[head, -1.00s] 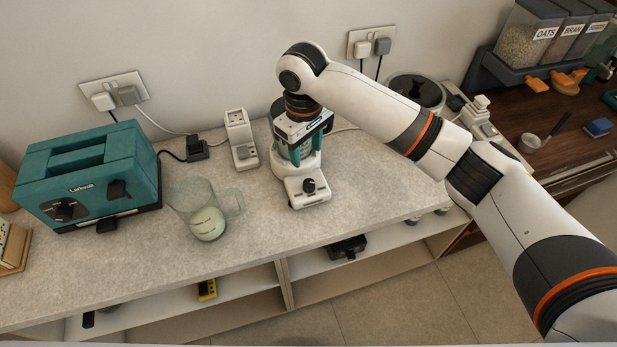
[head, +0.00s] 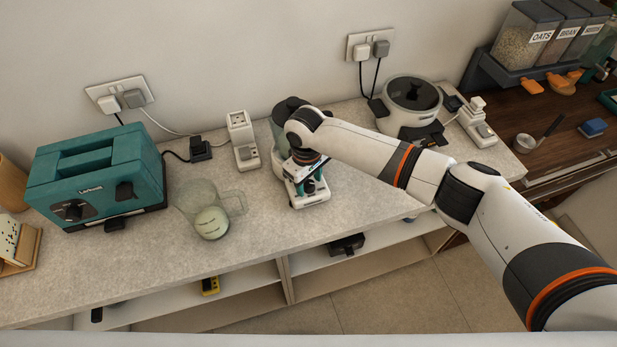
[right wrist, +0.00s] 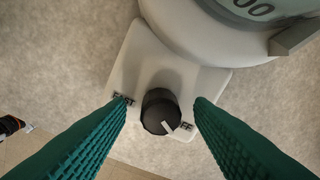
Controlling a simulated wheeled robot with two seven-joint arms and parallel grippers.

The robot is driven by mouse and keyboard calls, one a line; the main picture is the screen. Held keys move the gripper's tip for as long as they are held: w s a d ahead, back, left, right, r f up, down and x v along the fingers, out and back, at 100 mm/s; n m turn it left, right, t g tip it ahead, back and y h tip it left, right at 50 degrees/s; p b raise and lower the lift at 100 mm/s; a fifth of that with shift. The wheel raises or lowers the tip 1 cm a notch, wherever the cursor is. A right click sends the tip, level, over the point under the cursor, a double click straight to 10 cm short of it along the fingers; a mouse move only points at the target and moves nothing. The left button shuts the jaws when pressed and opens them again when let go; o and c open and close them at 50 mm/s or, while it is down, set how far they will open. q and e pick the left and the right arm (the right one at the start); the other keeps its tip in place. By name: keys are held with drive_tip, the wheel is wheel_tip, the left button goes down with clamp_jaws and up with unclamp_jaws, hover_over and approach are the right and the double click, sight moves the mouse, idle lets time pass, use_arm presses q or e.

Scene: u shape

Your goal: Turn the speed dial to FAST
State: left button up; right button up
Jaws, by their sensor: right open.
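The speed dial (right wrist: 160,112) is a round black knob with a white pointer line on the blender's white base (right wrist: 134,70). Its pointer faces the lower right of the right wrist view. In the head view the blender (head: 277,133) stands on the counter, partly hidden by my right arm, and the dial cannot be made out. My right gripper (head: 308,184) is over the base's front. Its green fingers (right wrist: 161,102) are open, one each side of the dial, apart from it. My left gripper is out of view.
A glass jug (head: 207,212) and a teal toaster (head: 95,178) stand left of the blender. A white power strip (head: 242,142) is behind the jug. A white cooker (head: 410,105) with a dark lid stands to the right. The counter's front edge is close below.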

drive_tip(key=c, duration=1)
drive_tip(key=shift+r+m+p, duration=0.25)
drive_tip(key=shift+m+p, duration=1.1)
drive_tip(key=shift+m, duration=0.05)
drive_tip(key=m+p, duration=0.2)
drive_tip(key=m, duration=0.1)
drive_tip(key=shift+m, duration=0.3)
drive_tip(key=shift+f+m+p, duration=0.1)
drive_tip(key=shift+m+p, duration=0.4)
drive_tip(key=shift+m, duration=0.4)
drive_tip(key=shift+w+m, duration=0.1)
drive_tip(key=shift+m, duration=0.9)
drive_tip(key=m, duration=0.5)
drive_tip(key=shift+g, duration=0.3)
drive_tip(key=shift+w+m, duration=0.1)
drive_tip(key=shift+m, duration=0.3)
